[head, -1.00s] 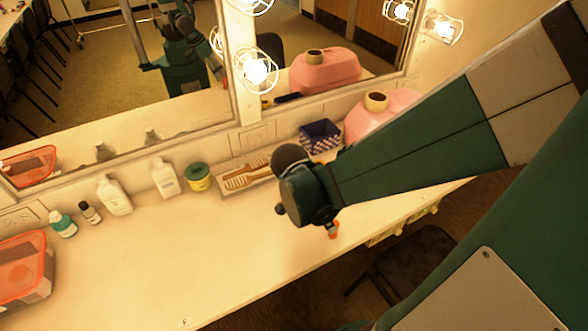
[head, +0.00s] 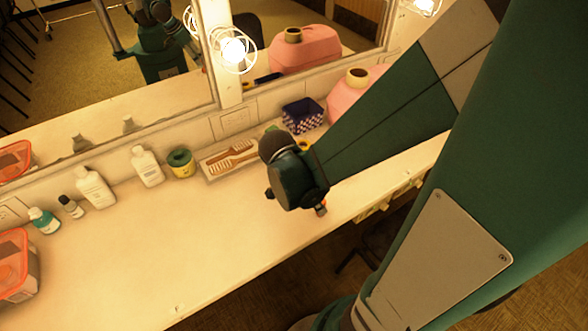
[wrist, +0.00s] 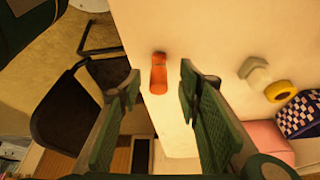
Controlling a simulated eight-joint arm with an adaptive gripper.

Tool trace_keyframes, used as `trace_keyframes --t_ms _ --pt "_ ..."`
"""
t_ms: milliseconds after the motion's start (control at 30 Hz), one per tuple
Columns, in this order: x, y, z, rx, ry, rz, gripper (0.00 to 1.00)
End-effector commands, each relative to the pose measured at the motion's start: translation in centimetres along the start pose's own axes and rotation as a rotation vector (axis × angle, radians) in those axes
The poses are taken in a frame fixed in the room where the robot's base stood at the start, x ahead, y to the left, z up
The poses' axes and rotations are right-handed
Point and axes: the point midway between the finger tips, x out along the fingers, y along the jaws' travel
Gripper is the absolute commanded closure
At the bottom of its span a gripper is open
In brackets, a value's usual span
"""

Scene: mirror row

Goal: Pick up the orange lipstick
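The orange lipstick (wrist: 158,74) lies near the counter's front edge in the wrist view. In the head view only a small orange bit of it (head: 321,210) shows just below my wrist. My gripper (wrist: 158,80) is open in the wrist view, with one finger on each side of the lipstick's line. The fingers appear apart from the lipstick, and nothing is between them in their grip. In the head view my arm's end hides the fingers and most of the lipstick.
The counter (head: 150,245) is clear to the left. A tray with brushes (head: 230,157), a checkered box (head: 302,115) and a pink case (head: 350,95) stand along the mirror. Several bottles and a red-lidded container (head: 15,265) are further left. Chairs (wrist: 65,110) stand beyond the front edge.

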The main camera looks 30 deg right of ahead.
Motion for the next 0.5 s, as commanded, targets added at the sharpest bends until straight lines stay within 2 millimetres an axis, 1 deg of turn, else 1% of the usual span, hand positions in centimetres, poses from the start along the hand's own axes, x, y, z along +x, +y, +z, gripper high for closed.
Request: trace_keyframes --t_ms 333,500 --pt "0.1 0.1 0.0 0.0 0.0 0.0 0.65" --pt "1.2 0.1 0.0 0.0 0.0 0.0 0.65"
